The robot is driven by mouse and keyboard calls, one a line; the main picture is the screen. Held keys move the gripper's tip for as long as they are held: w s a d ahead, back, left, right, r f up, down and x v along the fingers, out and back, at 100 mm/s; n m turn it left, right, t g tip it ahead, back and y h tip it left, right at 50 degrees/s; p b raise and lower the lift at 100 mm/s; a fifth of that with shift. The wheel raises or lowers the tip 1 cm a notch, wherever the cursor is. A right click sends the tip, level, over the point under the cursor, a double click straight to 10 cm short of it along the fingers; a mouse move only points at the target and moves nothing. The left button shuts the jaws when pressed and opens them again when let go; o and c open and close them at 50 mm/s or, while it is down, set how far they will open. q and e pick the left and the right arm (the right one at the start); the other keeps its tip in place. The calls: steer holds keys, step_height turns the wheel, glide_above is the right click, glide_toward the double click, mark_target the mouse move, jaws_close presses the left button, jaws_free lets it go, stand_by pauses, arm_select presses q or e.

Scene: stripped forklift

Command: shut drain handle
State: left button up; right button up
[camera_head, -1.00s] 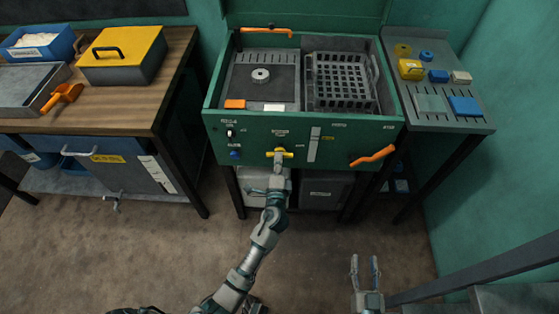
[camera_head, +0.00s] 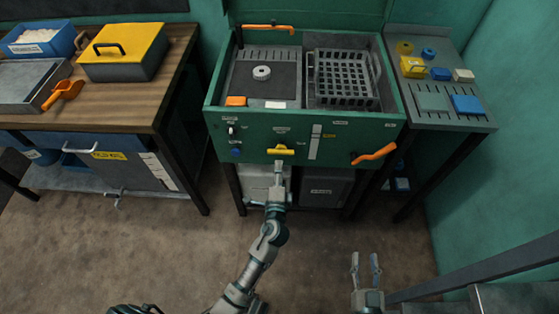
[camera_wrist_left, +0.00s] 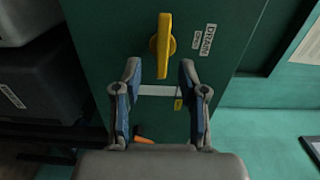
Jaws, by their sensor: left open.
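The yellow drain handle (camera_head: 281,150) lies level on the green front panel, below the basin. In the left wrist view the handle (camera_wrist_left: 162,45) runs along the direction of the DRAIN label (camera_wrist_left: 208,40) beside it. My left gripper (camera_head: 279,168) is just below and in front of the handle, apart from it. In the left wrist view its fingers (camera_wrist_left: 160,72) are spread with nothing between them, and the handle is beyond the tips. My right gripper (camera_head: 366,262) is open and empty at the lower right, far from the panel.
An orange lever (camera_head: 373,154) sticks out at the panel's right. The basin (camera_head: 215,88) holds a grey basket (camera_head: 342,82). A wooden bench (camera_head: 130,108) stands at left, a side shelf (camera_head: 440,112) at right. A railing (camera_head: 480,268) is near the right gripper. The floor in front is clear.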

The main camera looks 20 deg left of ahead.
arm_select(q)
steer(key=v, duration=0.7)
steer(key=shift+s, duration=0.1)
